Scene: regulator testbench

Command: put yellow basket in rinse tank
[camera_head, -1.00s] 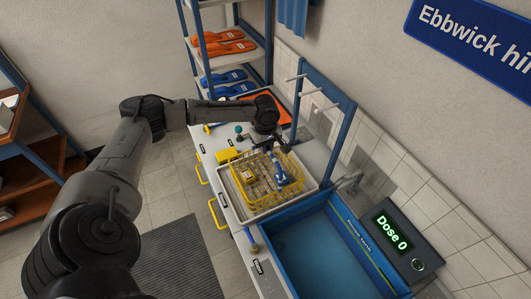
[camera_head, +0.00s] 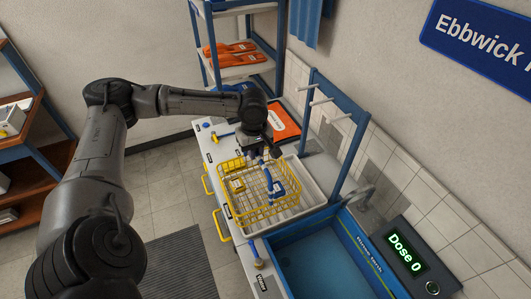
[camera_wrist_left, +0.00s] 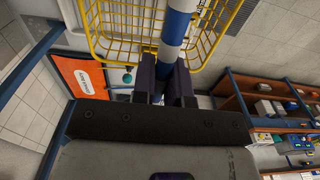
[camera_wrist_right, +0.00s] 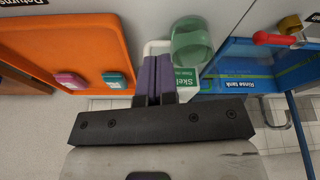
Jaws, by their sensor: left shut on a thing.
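The yellow wire basket (camera_head: 238,213) has a blue-and-white handle (camera_head: 275,188) and hangs upright from my left gripper (camera_head: 265,157). The gripper's fingers (camera_wrist_left: 166,88) are shut on the handle, and the basket (camera_wrist_left: 108,32) shows beyond them in the left wrist view. The basket appears above the white tray; I cannot tell the exact gap. A small yellow item (camera_head: 238,186) shows within its wires. The blue rinse tank (camera_head: 352,243) is at the lower right, beside the tray. My right gripper (camera_wrist_right: 155,75) is shut and empty; the head view does not show it.
The white tray (camera_head: 313,208) sits on the counter. A blue rack with white pegs (camera_head: 335,120) stands behind it. A tap (camera_head: 365,197) and a box reading "Dose 0" (camera_head: 405,247) are by the tank. An orange mat (camera_head: 285,122) lies farther back.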

